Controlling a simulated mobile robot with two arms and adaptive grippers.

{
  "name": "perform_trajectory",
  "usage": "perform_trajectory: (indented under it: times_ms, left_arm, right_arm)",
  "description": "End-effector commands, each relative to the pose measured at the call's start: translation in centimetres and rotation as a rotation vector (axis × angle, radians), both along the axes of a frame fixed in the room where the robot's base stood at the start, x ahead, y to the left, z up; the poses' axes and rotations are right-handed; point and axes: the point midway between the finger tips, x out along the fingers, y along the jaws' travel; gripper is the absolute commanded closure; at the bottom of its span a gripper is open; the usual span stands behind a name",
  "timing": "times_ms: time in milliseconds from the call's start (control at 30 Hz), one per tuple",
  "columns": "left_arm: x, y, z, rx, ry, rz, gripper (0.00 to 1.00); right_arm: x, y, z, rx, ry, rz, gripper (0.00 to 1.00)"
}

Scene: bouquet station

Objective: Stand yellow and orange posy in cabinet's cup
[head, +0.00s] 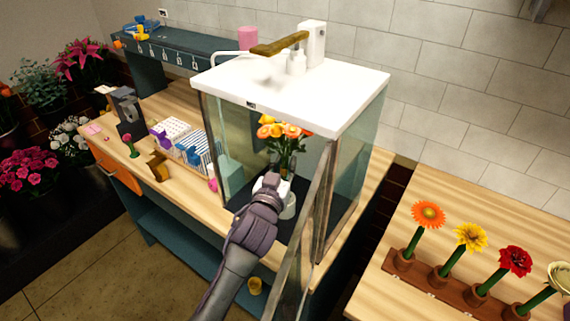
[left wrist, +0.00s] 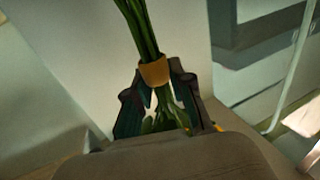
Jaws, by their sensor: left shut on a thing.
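The yellow and orange posy (head: 280,131) is upright inside the glass-walled cabinet (head: 347,104), its blooms just under the white top. My left gripper (head: 272,181) reaches in through the open front and is shut on the posy's stems. In the left wrist view, the fingers (left wrist: 159,100) close around the green stems (left wrist: 140,27) at a tan band (left wrist: 154,71). A white cup-like piece (head: 289,207) shows just beside and below the gripper, partly hidden by it. I cannot tell whether the stem ends are in it. My right gripper is not in view.
The cabinet's glass door (head: 318,215) stands open close to the right of my left arm. A wooden rack (head: 438,285) of single flowers is on the right-hand table. Trays (head: 194,151) and small tools stand on the bench left of the cabinet.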

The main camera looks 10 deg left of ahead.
Motion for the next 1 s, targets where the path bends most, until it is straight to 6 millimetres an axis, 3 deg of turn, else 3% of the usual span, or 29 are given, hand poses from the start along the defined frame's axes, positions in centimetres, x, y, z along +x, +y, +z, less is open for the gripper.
perform_trajectory:
  times_ms: [1000]
  left_arm:
    - [0.04,0.04,-0.53,0.000,-0.002,0.000,1.00]
  right_arm:
    - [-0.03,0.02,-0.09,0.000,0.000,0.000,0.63]
